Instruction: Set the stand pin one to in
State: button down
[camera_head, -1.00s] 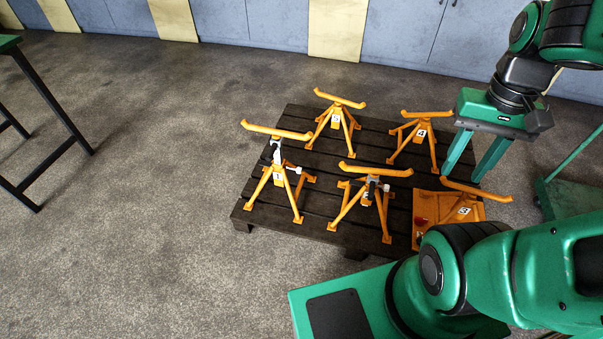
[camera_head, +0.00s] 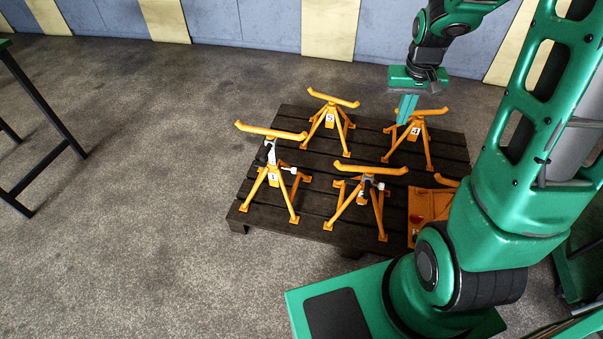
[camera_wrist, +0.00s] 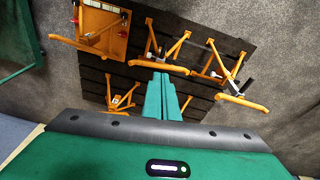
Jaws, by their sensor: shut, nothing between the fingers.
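Stand one (camera_head: 275,177) is an orange tripod stand with a V-topped bar and a "1" plate, upright at the left front of the pallet. A pale post shows under its bar, with a dark piece on its left and a white-ended pin (camera_head: 290,170) sticking out to the right. I cannot tell how deep the pin sits. In the wrist view stand one (camera_wrist: 240,99) is at the right. My gripper (camera_head: 404,117) is shut and empty, pointing down near the stand marked 4, well right of stand one. It also shows in the wrist view (camera_wrist: 162,80).
The dark slatted pallet (camera_head: 318,190) also bears stand two (camera_head: 331,115), stand four (camera_head: 416,130) and a middle front stand (camera_head: 368,185) with a similar white-ended piece. An orange panel (camera_head: 421,205) is partly hidden by my arm. Open floor lies left of the pallet.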

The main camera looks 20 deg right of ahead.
jog(key=w+a+f+n+t, duration=0.1)
jog(key=w+a+f, duration=0.1)
jog(key=w+f, duration=0.85)
jog(key=m+t+y, duration=0.1)
jog(key=t+y, duration=0.3)
send_near(291, 170)
jog(key=s+d+r, duration=0.1)
jog(key=s+d, duration=0.2)
jog(key=d, duration=0.1)
jog(key=x, duration=0.9)
jog(key=shift+w+d, duration=0.15)
jog(key=shift+w, duration=0.05)
